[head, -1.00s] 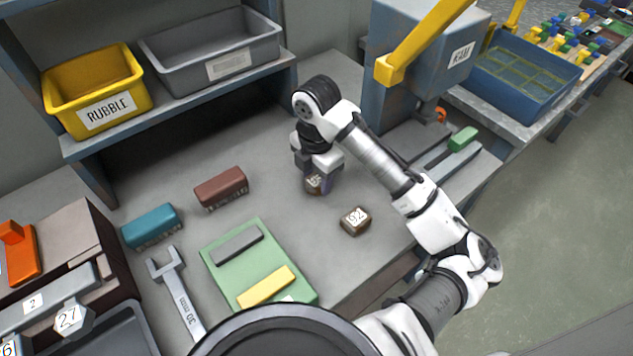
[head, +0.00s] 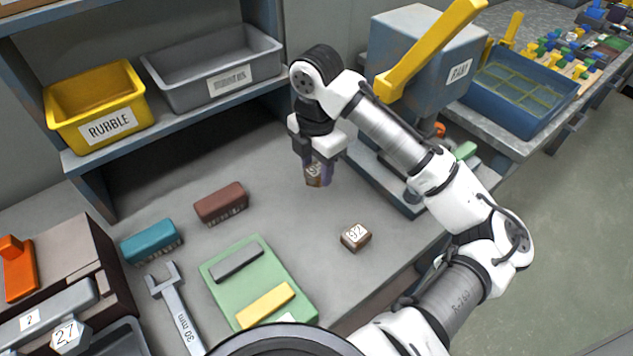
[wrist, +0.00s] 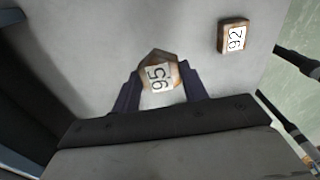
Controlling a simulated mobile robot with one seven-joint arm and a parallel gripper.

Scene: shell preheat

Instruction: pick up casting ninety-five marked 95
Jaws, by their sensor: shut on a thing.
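Casting ninety-five (wrist: 160,77) is a small brown block with a white label reading 95 in the wrist view. My gripper (wrist: 160,88) is shut on it, one finger on each side. In the head view the casting (head: 316,174) hangs between the fingers of my gripper (head: 318,172), above the grey bench, and its label is partly hidden. A similar brown casting marked 92 (head: 356,237) lies on the bench to the right and nearer; it also shows in the wrist view (wrist: 234,37).
Brown (head: 221,203) and teal (head: 151,242) blocks, a wrench (head: 176,308) and a green board (head: 230,268) lie to the left. A shelf behind holds a yellow RUBBLE bin (head: 97,100) and a grey bin (head: 212,60). A blue-grey press (head: 415,50) stands right.

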